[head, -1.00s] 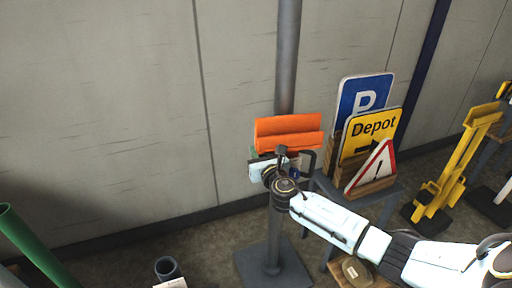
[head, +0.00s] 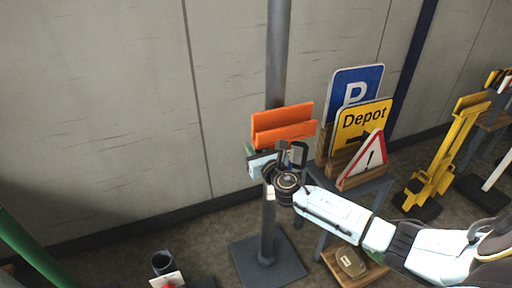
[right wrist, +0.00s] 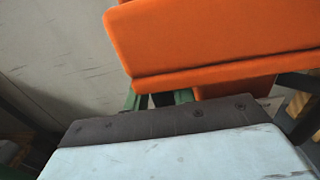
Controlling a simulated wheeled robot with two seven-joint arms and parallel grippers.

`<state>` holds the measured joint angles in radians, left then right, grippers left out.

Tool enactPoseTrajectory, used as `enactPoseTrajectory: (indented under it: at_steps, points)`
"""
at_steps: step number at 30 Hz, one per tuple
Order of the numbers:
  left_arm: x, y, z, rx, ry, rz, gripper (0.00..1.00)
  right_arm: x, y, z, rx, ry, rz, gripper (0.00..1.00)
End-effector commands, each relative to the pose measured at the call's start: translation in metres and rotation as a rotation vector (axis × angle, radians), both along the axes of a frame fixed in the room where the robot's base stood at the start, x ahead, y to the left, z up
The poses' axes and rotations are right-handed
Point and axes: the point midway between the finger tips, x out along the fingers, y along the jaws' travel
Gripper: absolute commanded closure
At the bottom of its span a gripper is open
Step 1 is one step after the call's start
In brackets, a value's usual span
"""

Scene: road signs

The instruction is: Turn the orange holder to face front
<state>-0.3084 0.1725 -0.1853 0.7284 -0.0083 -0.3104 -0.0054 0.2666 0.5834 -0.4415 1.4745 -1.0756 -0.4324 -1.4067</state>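In the right wrist view the orange holder (right wrist: 210,45) fills the upper part, close beyond the pale gripper body. My right gripper (head: 266,160) is just below and in front of the holder. Its fingertips are mostly hidden, so I cannot tell whether it is open or shut, or touching. Green parts (right wrist: 180,97) show between gripper body and holder. My left gripper is out of view.
A blue P sign (head: 350,84), a yellow Depot sign (head: 362,120) and a red-edged warning triangle (head: 364,160) stand in a rack at the right. A yellow stand (head: 440,160) is farther right. A green pole (head: 30,245) is at lower left. The wall lies behind.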

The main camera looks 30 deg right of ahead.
Motion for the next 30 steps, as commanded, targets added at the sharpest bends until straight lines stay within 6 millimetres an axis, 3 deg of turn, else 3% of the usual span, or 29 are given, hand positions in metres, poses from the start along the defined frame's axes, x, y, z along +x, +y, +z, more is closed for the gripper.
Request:
enactPoseTrajectory:
  at_steps: [3,14,16,19,23,30]
  points:
    - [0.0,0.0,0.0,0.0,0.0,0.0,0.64,0.0,0.0,0.0,-0.001,0.0,0.0,0.59]
    - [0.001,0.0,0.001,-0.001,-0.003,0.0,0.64,-0.004,-0.001,0.0,-0.003,0.0,-0.002,0.59]
    - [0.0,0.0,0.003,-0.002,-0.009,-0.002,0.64,-0.01,0.0,0.0,-0.004,0.001,-0.002,0.59]
    - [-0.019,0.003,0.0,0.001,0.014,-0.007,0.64,-0.026,0.002,0.0,-0.004,0.002,0.0,0.59]
    - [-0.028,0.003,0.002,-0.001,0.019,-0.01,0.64,-0.053,0.005,0.001,-0.005,0.004,0.0,0.59]
    - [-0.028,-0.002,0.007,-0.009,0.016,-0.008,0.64,-0.101,0.011,0.0,-0.003,0.003,0.0,0.59]
